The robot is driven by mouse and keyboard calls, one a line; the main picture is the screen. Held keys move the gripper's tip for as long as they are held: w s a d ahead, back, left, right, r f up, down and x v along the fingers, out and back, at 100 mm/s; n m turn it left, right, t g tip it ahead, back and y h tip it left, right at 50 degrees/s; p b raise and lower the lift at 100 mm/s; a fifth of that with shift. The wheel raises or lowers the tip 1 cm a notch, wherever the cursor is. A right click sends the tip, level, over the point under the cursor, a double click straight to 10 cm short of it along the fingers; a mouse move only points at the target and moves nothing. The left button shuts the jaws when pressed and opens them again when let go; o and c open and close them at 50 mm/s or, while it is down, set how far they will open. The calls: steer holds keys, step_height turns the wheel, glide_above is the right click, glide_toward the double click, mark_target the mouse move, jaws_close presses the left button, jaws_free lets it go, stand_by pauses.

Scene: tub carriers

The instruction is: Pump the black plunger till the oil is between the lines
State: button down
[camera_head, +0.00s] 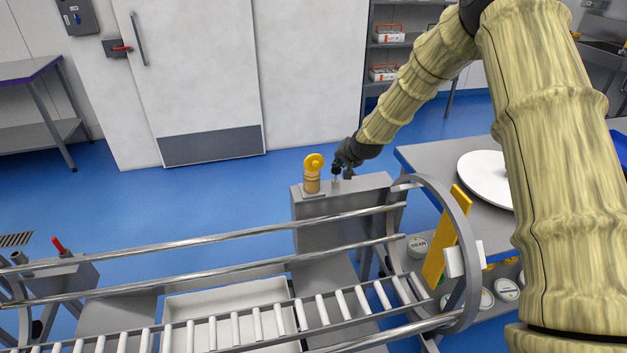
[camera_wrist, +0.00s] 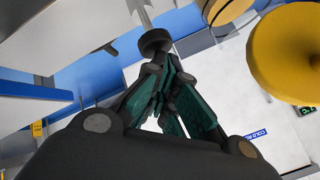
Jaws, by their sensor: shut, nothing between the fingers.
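My gripper (camera_head: 338,168) is shut and empty, just above the grey box (camera_head: 345,222) beside the roller track. In the wrist view, the fingertips (camera_wrist: 158,66) meet close to the black plunger knob (camera_wrist: 155,41), which sits on a grey rod (camera_wrist: 143,14). I cannot tell whether they touch it. In the head view the knob is mostly hidden by my gripper. Left of it on the box stands an amber-tan cylinder (camera_head: 312,184) with a yellow round top (camera_head: 314,162). The oil level and its lines cannot be made out.
A ring-shaped frame (camera_head: 467,240) and metal rails (camera_head: 250,262) stand close in front of the box. A white tub (camera_head: 232,302) lies below the rollers. A table with a white disc (camera_head: 490,178) is at right. The blue floor (camera_head: 200,205) behind is clear.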

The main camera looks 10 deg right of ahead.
steer(key=shift+r, duration=0.4)
step_height(320, 180, up, 6)
steer(key=p, duration=0.3)
stand_by(0.5)
stand_by(0.6)
